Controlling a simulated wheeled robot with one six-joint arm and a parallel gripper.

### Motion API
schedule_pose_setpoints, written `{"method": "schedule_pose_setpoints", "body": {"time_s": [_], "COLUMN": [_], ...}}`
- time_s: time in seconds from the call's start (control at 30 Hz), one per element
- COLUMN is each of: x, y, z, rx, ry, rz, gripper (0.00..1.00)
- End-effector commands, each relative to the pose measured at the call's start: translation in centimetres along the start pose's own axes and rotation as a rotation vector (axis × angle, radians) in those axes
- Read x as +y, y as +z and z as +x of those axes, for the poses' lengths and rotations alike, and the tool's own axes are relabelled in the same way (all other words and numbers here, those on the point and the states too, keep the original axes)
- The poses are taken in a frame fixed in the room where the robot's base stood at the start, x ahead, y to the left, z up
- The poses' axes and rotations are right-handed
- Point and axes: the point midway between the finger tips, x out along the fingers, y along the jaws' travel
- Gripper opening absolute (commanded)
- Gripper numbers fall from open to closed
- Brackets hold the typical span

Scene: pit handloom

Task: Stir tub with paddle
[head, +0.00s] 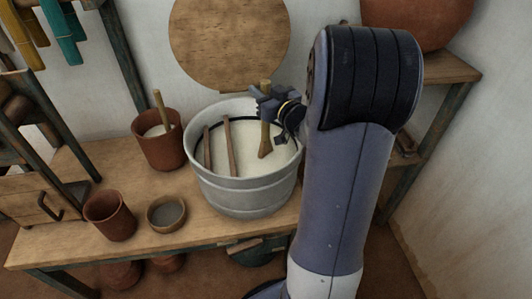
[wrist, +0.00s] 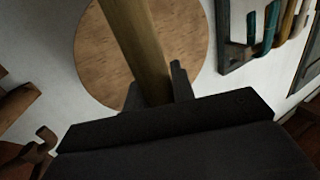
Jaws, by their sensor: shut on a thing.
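The tub (head: 243,192) is a grey metal vessel on the wooden bench, filled with pale cream liquid (head: 240,167). The paddle (head: 265,139) is a wooden stick with a wider lower end, standing nearly upright inside the tub toward its right. My gripper (head: 266,104) is shut on the paddle's upper shaft, above the tub's back right rim. In the wrist view the shaft (wrist: 138,45) rises between the two dark fingers (wrist: 157,90). The paddle's lower end shows at the liquid; whether its tip is under the surface is hard to tell.
Two thin wooden sticks (head: 229,146) stand in the tub's left half. A brown pot (head: 158,150) with a stick, a clay cup (head: 110,217) and a small bowl (head: 166,214) stand left of it. A round wooden board (head: 230,40) is behind. My arm hides the bench's right end.

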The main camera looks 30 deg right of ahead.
Motion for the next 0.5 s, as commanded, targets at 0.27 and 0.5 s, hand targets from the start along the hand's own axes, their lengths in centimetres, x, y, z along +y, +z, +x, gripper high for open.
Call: {"method": "schedule_pose_setpoints", "body": {"time_s": [0.27,0.5], "x": [-0.1,-0.1], "y": [-0.1,-1.6], "z": [-0.1,-0.1], "rx": [0.001,0.002], "ry": [0.0,0.0], "rz": [-0.001,-0.001], "gripper": [0.01,0.01]}}
